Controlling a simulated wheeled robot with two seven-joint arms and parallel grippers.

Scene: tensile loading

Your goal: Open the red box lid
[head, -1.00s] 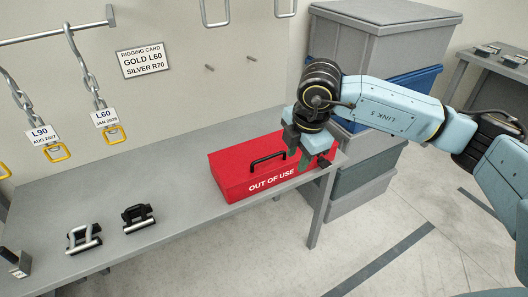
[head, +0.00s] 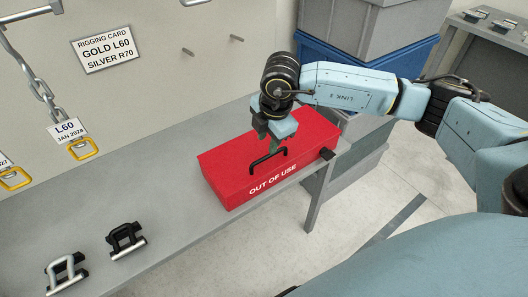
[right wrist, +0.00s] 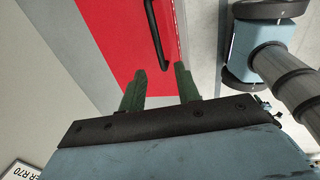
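The red box (head: 245,180) stands on the grey bench, marked "OUT OF USE" on its front. Its lid looks shut, with a black bar handle (head: 265,163) on top and a black latch-like piece (head: 327,153) at its right end. My right gripper (head: 276,150) is above the lid, close behind the handle, pointing down. In the right wrist view its two green fingers (right wrist: 161,75) are apart with nothing between them, and the black handle (right wrist: 156,35) lies just beyond their tips. Contact with the handle cannot be told. My left gripper is not in view.
Two black-and-silver shackle-like pieces (head: 125,241) (head: 66,274) sit on the bench (head: 150,165) left of the box. A chain with an L60 tag (head: 68,131) hangs at left. Grey and blue crates (head: 365,50) are stacked behind my right arm. The bench between is clear.

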